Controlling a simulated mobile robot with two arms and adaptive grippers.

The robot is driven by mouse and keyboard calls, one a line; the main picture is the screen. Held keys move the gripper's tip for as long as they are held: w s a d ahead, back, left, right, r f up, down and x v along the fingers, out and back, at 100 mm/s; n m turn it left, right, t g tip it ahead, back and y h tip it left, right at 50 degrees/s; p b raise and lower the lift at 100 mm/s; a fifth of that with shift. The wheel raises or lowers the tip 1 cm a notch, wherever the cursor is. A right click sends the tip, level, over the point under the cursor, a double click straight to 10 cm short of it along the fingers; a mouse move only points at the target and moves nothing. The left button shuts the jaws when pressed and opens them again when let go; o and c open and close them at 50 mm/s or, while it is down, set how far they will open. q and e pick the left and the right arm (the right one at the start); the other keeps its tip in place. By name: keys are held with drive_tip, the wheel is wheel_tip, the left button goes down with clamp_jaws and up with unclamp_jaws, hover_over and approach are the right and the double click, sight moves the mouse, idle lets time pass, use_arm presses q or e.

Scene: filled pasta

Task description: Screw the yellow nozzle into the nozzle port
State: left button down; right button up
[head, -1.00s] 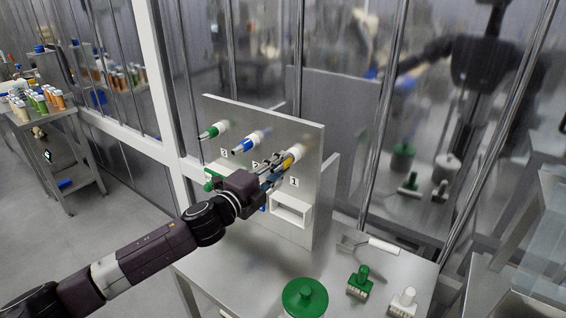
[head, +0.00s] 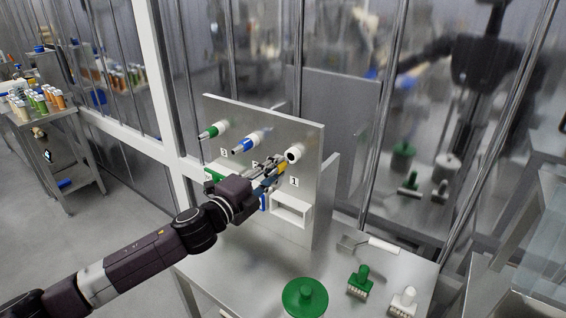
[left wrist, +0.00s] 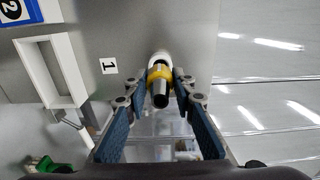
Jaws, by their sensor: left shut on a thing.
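The nozzle is mostly hidden by the fingers in the head view. My right gripper is not in view.
The metal panel (head: 272,128) also carries a green nozzle (head: 211,131) and a blue nozzle (head: 243,144) in ports. A white open box (head: 291,209) is below label 1. A green-lidded container (head: 305,296), brushes and a scraper are on the table.

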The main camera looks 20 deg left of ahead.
use_arm(q)
drive_tip(key=shift+v, duration=1.4)
